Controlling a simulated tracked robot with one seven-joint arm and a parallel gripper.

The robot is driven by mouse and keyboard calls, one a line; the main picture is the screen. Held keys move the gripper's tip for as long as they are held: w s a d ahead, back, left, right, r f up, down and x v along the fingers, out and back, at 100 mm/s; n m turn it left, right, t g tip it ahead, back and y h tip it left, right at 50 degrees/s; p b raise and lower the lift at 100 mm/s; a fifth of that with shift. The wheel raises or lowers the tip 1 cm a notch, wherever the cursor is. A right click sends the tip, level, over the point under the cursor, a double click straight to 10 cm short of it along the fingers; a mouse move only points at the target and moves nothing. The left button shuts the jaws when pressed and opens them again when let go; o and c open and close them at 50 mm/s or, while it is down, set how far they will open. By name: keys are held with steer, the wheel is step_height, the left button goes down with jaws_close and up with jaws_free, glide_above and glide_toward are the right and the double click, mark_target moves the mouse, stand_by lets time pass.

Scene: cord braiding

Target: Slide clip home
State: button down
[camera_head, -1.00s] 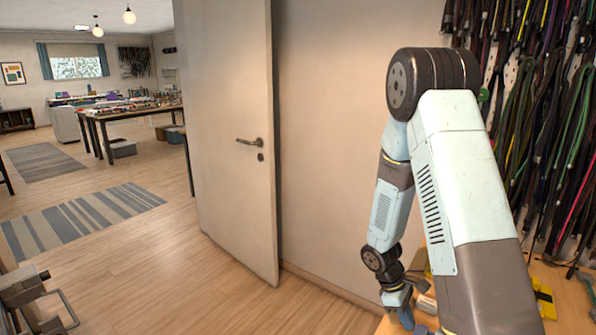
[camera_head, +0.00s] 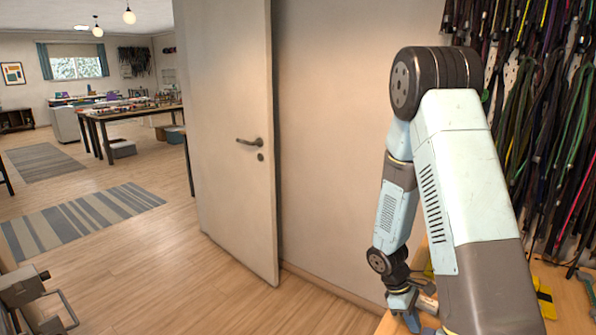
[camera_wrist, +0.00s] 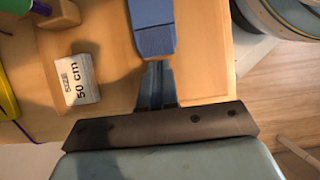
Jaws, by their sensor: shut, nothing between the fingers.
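My gripper (camera_head: 411,318) is low over the near-left edge of the wooden workbench (camera_head: 381,325). I cannot make out a clip in either view. My own arm hides much of the bench in the head view.
In the wrist view, a wooden block (camera_wrist: 60,14) and a yellow item (camera_wrist: 8,100) lie at left. Yellow items (camera_head: 544,300) lie farther right on the bench. Cords (camera_head: 540,130) hang on the wall behind. A door (camera_head: 225,130) and open floor are at left.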

steer(key=shift+r, duration=0.1)
steer(key=shift+v, duration=2.85)
steer(key=shift+w+a, duration=0.1)
steer(key=shift+r, duration=0.15)
steer(key=s+a+r+m+t+y, duration=0.1)
steer(key=s+r+m+t+y, duration=0.25)
steer(key=r, duration=0.95)
steer(key=s+a+r+m+t, duration=0.25)
steer(key=s+r+m, duration=0.3)
steer(key=r, duration=0.85)
steer(key=s+a+r+m+t+y, duration=0.1)
steer(key=s+r+t, duration=0.2)
steer(key=s+r, duration=0.3)
steer(key=shift+s+a+m, duration=0.15)
steer(key=shift+s+m, duration=0.25)
steer(key=shift+s, duration=0.6)
